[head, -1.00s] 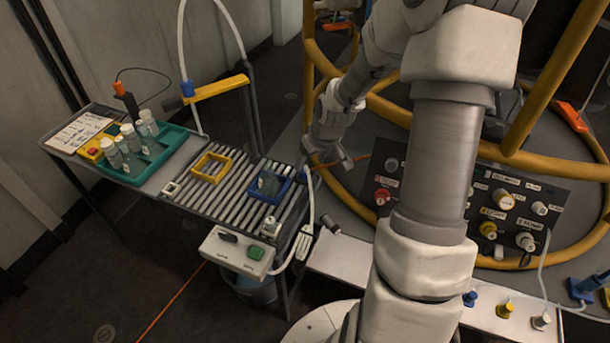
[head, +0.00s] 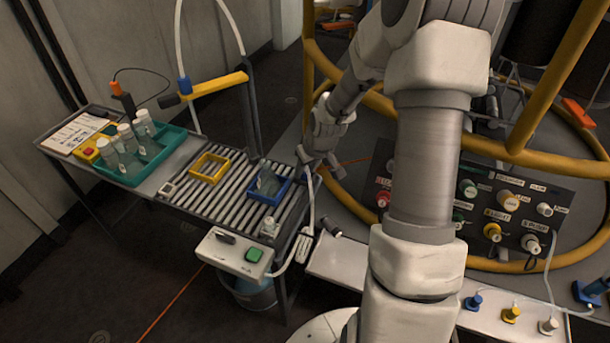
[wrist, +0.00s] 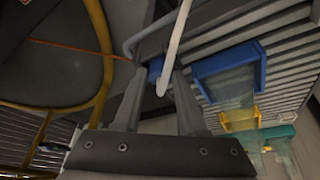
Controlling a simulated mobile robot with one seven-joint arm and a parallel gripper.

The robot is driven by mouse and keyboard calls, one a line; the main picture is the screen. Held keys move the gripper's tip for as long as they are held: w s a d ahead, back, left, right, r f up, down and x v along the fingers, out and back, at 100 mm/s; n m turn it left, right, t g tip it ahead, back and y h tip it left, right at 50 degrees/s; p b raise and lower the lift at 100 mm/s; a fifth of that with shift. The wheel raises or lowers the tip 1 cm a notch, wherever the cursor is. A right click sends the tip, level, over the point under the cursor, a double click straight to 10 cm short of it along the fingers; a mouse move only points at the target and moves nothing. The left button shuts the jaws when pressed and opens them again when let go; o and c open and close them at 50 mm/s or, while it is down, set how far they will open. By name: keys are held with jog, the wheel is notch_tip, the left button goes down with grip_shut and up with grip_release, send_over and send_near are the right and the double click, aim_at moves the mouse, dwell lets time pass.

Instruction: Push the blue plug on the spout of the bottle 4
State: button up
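A clear bottle (head: 267,182) stands in a blue frame (head: 283,192) on the roller table; it also shows in the wrist view (wrist: 232,88). I cannot read its number. Several similar bottles (head: 128,138) stand in a green tray (head: 178,137) at the left. A small blue piece, perhaps the plug (wrist: 156,69), shows by a white hose (wrist: 178,35) in the wrist view, between and beyond my fingertips. My gripper (head: 323,168) is open, just right of the table and apart from the framed bottle. Whether it touches the blue piece I cannot tell.
An empty yellow frame (head: 222,172) lies on the rollers. A yellow arm (head: 220,87) on a dark post holds a hose with a blue fitting (head: 184,86). A control box (head: 235,252) hangs at the table's front. Yellow rails (head: 550,90) and a plug panel (head: 510,220) stand right.

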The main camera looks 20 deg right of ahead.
aim_at(306, 172)
grip_shut()
jog(key=shift+r, duration=0.15)
jog(key=shift+r, duration=0.3)
notch_tip(306, 172, up, 4)
jog(key=shift+f+p, duration=0.1)
jog(key=shift+p, duration=1.05)
jog(key=s+d+r+p, duration=0.5)
jog(key=s+d+r, duration=0.1)
jog(key=s, duration=0.3)
jog(key=shift+s+d+r, duration=0.2)
jog(key=shift+s+d, duration=0.05)
jog(key=shift+d, duration=0.15)
